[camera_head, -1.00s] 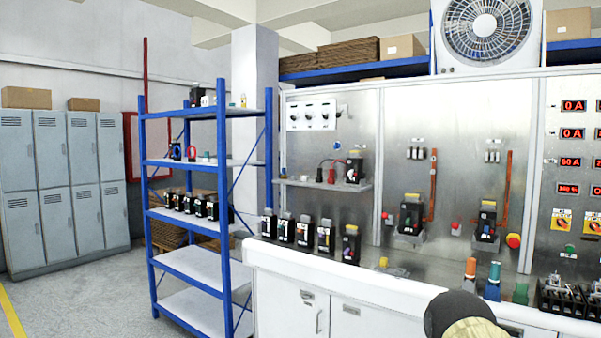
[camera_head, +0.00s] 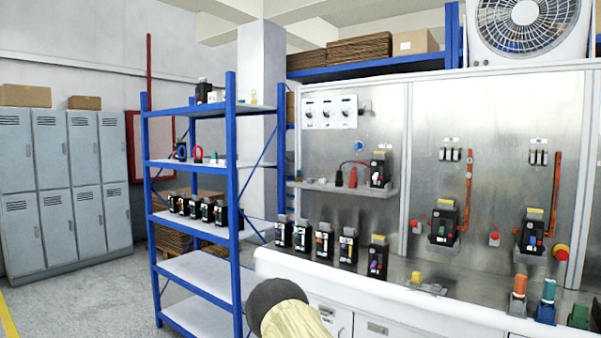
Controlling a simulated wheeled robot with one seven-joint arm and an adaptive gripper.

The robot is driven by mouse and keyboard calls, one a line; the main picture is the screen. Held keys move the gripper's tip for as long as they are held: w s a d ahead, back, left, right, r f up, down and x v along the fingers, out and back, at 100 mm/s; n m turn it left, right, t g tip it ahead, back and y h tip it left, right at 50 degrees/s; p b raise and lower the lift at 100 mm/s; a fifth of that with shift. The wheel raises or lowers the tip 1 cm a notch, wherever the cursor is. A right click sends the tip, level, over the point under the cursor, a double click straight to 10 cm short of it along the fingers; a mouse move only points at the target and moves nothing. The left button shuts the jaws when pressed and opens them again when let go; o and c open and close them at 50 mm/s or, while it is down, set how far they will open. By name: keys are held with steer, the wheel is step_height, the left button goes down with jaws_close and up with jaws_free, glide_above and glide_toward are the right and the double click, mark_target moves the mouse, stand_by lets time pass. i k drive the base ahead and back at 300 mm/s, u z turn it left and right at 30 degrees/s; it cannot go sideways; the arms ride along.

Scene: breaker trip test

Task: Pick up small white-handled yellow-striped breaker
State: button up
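More small black breakers (camera_head: 205,210) stand on the middle shelf of the blue rack. Handle colours and stripes are too small to tell, so I cannot tell which one is white-handled and yellow-striped. A dark, rounded and cream part of my arm shows at the bottom centre, in front of the bench. My gripper's fingers are not in view.
The bench (camera_head: 400,306) runs along the metal panel at right. Mounted breakers (camera_head: 443,224), a red button (camera_head: 494,239) and a small ledge (camera_head: 340,188) with a breaker jut from it. The blue rack (camera_head: 236,200) stands left of the bench. Open floor (camera_head: 110,290) lies at left.

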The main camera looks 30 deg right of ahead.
mark_target(381, 167)
steer(key=u, duration=0.3)
steer(key=i, duration=0.95)
steer(key=z, duration=0.7)
steer(key=i, duration=0.75)
steer(key=z, duration=0.85)
